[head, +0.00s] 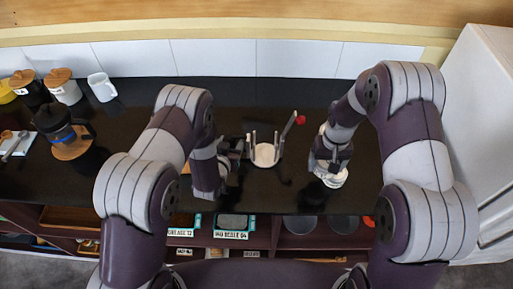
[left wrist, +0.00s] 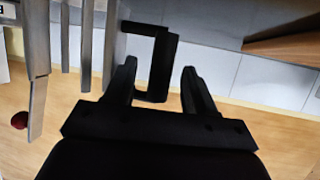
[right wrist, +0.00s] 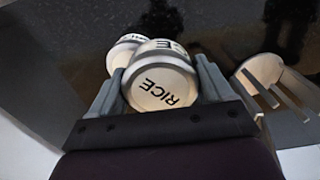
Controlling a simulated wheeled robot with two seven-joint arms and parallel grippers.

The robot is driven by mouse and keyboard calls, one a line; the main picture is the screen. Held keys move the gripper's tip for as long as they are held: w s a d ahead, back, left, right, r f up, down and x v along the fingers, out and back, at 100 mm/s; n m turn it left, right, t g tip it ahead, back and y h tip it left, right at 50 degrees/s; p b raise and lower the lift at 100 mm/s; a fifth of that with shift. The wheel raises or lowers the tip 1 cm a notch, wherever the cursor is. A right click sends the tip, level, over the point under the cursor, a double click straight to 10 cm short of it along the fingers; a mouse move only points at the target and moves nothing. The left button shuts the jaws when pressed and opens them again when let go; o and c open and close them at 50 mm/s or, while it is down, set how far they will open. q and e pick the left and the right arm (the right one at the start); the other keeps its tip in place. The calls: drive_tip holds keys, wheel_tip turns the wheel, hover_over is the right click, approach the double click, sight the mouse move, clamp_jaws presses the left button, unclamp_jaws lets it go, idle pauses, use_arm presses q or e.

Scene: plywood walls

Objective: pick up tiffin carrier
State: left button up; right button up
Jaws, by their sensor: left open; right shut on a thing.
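The tiffin carrier's rack (head: 265,155) stands on the dark counter between my grippers, with a pale round base, upright posts and a red knob. Its posts (left wrist: 70,45) are at the left of the left wrist view. My left gripper (head: 240,148) is open beside the rack. A black bracket-shaped part (left wrist: 163,65) shows between and beyond its fingers; I cannot tell what it belongs to. My right gripper (right wrist: 160,85) is shut on a white container marked RICE (right wrist: 160,92), right of the rack. Another white container (right wrist: 120,55) is partly hidden behind it.
A coffee press (head: 58,125) on a wooden board, lidded jars (head: 64,88) and a white mug (head: 101,87) stand at the left. Shelves with labelled bins (head: 231,226) lie below the counter front. A white cabinet (head: 480,120) bounds the right side. The counter behind the rack is clear.

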use_arm(q)
drive_tip(key=shift+w+d+f, duration=0.15)
drive_tip(key=shift+w+f, duration=0.2)
drive_tip(key=shift+w, duration=0.3)
clamp_jaws()
drive_tip(key=shift+r, duration=0.1)
